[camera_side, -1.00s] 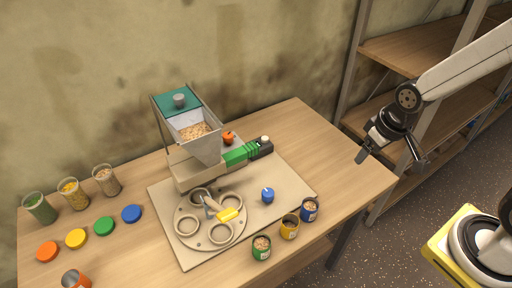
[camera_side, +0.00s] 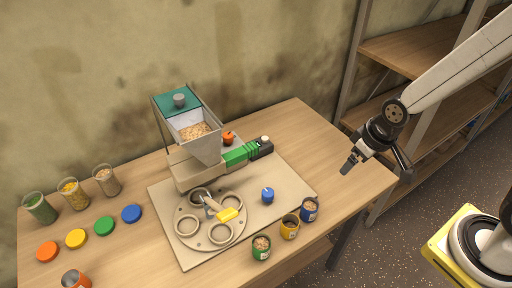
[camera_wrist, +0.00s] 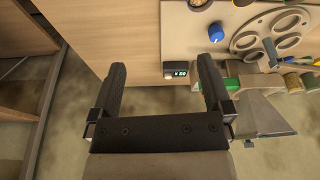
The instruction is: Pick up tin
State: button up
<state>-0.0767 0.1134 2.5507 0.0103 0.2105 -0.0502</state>
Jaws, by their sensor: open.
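Several small tins stand in the side view. A green tin (camera_side: 261,248), a yellow tin (camera_side: 290,227) and a blue tin (camera_side: 309,210) form a row along the front right edge of the base plate, with open tops. An orange tin (camera_side: 76,280) stands at the lower left, partly cut off by the frame. My gripper (camera_side: 378,169) is open and empty, above the right end of the table, apart from all tins. In the wrist view its two fingers (camera_wrist: 162,68) are spread, with no tin between them. Parts of tins show at that view's top edge.
The hopper machine (camera_side: 195,135) stands on a base plate (camera_side: 180,238) with a ringed turntable (camera_side: 210,220) and a blue knob (camera_side: 267,195). Coloured lids (camera_side: 104,226) and filled cups (camera_side: 73,193) are at left. The table's right end (camera_side: 350,180) is clear.

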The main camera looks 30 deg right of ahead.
jog(key=a+f+n+t+y, duration=0.1)
jog(key=a+f+n, duration=0.3)
jog(key=a+f, duration=0.3)
jog(key=n+t+y, duration=0.1)
jog(key=n+t, duration=0.1)
jog(key=n, duration=0.1)
send_over(295, 234)
jog(key=s+d, duration=0.2)
jog(key=s, duration=0.1)
notch_tip(295, 234, down, 9)
jog(key=shift+a+r, duration=0.1)
jog(key=shift+r, duration=0.1)
jog(key=shift+s+a+f+t+y, duration=0.15)
jog(key=shift+a+f+t+y, duration=0.1)
jog(key=shift+f+t+y, duration=0.25)
jog(key=shift+f+m+t, duration=0.4)
jog(key=shift+f+m, duration=0.1)
jog(key=shift+f+m+t+y, duration=0.2)
jog(key=shift+m+t+y, duration=0.15)
jog(key=shift+t, duration=0.25)
jog(key=shift+s+d+m+t, duration=0.15)
jog(key=shift+m+t, duration=0.3)
jog(key=shift+t, duration=0.15)
jog(key=shift+s+d+r+m+t+y, duration=0.25)
jog(key=shift+m+t+y, duration=0.1)
jog(key=shift+t, duration=0.25)
jog(key=shift+s+d+r+m+t+y, duration=0.2)
jog(key=shift+m+t, duration=0.15)
jog(key=shift+t, duration=0.25)
jog(key=shift+f, duration=0.1)
